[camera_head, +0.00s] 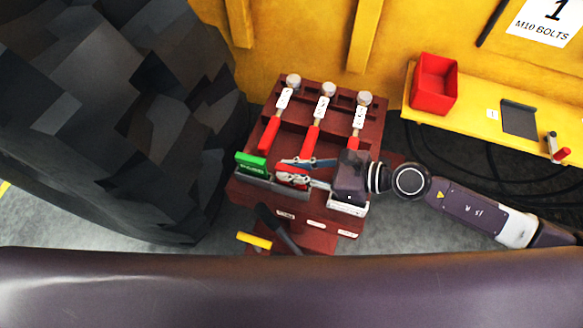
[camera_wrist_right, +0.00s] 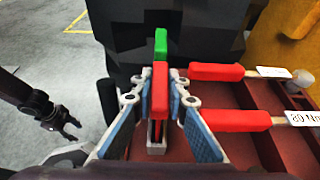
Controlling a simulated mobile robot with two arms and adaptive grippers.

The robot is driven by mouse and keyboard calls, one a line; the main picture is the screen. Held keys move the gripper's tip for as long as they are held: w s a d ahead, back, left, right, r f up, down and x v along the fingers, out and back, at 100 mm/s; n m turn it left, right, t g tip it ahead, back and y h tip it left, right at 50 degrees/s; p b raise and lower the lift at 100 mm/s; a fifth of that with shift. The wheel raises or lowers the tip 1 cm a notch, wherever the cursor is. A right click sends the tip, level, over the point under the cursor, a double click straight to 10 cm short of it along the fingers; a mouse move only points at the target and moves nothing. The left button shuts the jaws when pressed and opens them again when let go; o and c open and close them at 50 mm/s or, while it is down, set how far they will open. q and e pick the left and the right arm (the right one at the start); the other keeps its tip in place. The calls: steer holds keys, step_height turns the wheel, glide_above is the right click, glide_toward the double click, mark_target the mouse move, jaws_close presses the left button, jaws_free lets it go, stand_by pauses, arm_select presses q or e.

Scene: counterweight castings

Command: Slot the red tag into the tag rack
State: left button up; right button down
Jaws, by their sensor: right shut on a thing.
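The red tag (camera_wrist_right: 160,88) stands upright between the fingers of my right gripper (camera_wrist_right: 158,112). In the head view, that gripper (camera_head: 288,172) comes in from the right over the grey tag rack (camera_head: 262,184), and the red tag is mostly hidden by the fingers. The green tag (camera_head: 251,164) stands at the rack's left end; the wrist view shows it (camera_wrist_right: 160,42) behind the red one. The red tag is in line with the rack; whether its lower edge is in a slot, I cannot tell. My left gripper (camera_wrist_right: 66,122) hangs apart at the left of the wrist view, fingers spread.
Several red-handled wrenches (camera_head: 311,138) lie on the dark red tray (camera_head: 372,128) behind the rack. A black handle (camera_head: 272,222) and a yellow handle (camera_head: 254,240) are in front. A red bin (camera_head: 434,84) is on the yellow shelf (camera_head: 480,122). A dark faceted casting (camera_head: 120,120) stands at left.

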steer(key=shift+f, duration=0.1)
steer(key=c, duration=1.8)
jaws_free()
steer(key=v, duration=1.2)
step_height(320, 180, up, 7)
steer(key=p, duration=0.5)
steer(key=shift+d, duration=0.1)
